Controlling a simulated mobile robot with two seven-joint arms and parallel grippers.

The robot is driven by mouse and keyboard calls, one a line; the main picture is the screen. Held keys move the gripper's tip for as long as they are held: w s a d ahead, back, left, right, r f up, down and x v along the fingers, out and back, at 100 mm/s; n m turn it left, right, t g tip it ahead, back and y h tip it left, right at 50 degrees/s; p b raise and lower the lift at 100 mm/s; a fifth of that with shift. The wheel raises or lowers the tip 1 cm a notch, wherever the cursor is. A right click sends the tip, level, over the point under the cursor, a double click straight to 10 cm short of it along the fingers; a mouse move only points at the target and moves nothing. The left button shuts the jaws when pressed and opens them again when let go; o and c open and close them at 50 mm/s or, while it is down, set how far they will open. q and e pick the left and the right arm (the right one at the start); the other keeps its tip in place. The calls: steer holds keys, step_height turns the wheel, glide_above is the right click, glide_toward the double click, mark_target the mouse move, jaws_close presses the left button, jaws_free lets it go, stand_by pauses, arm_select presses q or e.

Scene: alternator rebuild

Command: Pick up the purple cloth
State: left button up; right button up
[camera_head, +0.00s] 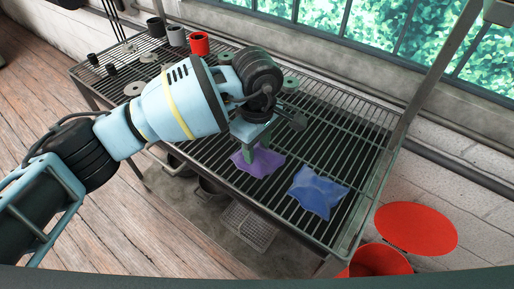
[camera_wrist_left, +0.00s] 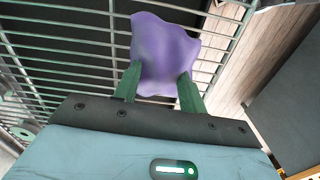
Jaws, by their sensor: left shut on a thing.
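The purple cloth (camera_head: 258,163) is near the front edge of the wire rack, left of the blue cloth. My left gripper (camera_head: 252,152) comes down over it from above, and its green fingers are shut on the cloth. In the left wrist view the purple cloth (camera_wrist_left: 163,50) spreads out beyond the fingertips of my left gripper (camera_wrist_left: 160,82), one finger on each side of its near part. I cannot tell whether the cloth is clear of the rack bars. My right gripper is not in view.
A blue cloth (camera_head: 318,191) lies on the wire rack (camera_head: 352,150) to the right. Cups, including a red one (camera_head: 199,43), and several washers stand at the back left. A red bin (camera_head: 375,262) with a round red lid (camera_head: 416,229) is at the lower right.

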mark_target(256, 152)
arm_select(q)
steer(key=shift+r, duration=0.6)
steer(key=shift+s+a+r, duration=0.1)
steer(key=shift+s+r, duration=0.1)
steer(key=shift+r, duration=0.95)
steer(key=s+a+r+b, duration=0.1)
steer(key=s+a, duration=0.3)
steer(key=s, duration=1.1)
steer(key=shift+r, duration=0.2)
